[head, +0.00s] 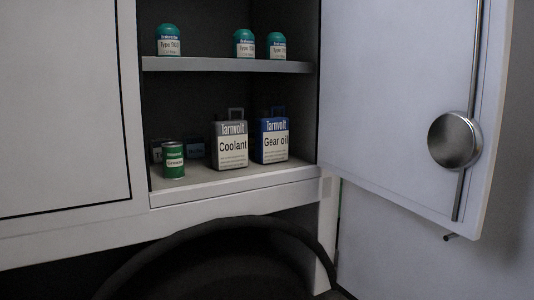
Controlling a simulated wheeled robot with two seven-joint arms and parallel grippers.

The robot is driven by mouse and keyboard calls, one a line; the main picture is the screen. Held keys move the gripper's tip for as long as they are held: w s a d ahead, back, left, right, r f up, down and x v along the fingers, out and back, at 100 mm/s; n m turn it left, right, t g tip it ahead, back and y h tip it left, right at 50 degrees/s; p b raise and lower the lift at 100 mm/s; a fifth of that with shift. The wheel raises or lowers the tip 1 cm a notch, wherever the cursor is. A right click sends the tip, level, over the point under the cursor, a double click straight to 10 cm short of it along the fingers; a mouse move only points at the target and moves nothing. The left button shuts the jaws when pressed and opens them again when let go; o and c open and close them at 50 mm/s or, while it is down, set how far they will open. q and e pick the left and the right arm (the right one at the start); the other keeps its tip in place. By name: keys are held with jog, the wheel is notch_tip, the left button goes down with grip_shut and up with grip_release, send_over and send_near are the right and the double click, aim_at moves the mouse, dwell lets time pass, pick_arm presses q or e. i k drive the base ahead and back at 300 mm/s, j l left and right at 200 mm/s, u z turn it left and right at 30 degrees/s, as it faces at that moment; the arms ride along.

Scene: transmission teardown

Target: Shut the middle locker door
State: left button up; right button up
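A white locker door (395,95) stands wide open on the right, swung out from the right side of an open locker compartment. A round metal disc (454,140) and a long vertical rod (472,70) are on its visible face. The rod ends near the door's lower corner. The open compartment (225,66) is in the middle, with its shelf and floor exposed. I cannot tell from this view alone whether this is the middle locker. Neither of my grippers is in view.
Several teal-capped bottles (168,42) stand on the shelf. A green can (173,160), a grey coolant can (229,143) and a blue gear oil can (273,138) stand below. A closed white panel (62,100) is left. A dark curved object (220,230) fills the bottom foreground.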

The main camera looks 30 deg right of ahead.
aim_at(412, 96)
jog(key=k+l, duration=0.15)
jog(key=l, duration=0.25)
jog(key=k+l, duration=0.2)
jog(key=l, duration=0.25)
jog(key=k+l, duration=0.15)
jog(key=l, duration=0.25)
jog(key=k+l, duration=0.15)
jog(key=l, duration=0.3)
jog(key=k+l, duration=0.15)
jog(key=l, duration=0.25)
jog(key=k+l, duration=0.2)
jog(key=l, duration=0.2)
jog(key=k+l, duration=0.15)
jog(key=l, duration=0.3)
jog(key=k+l, duration=0.15)
jog(key=l, duration=0.25)
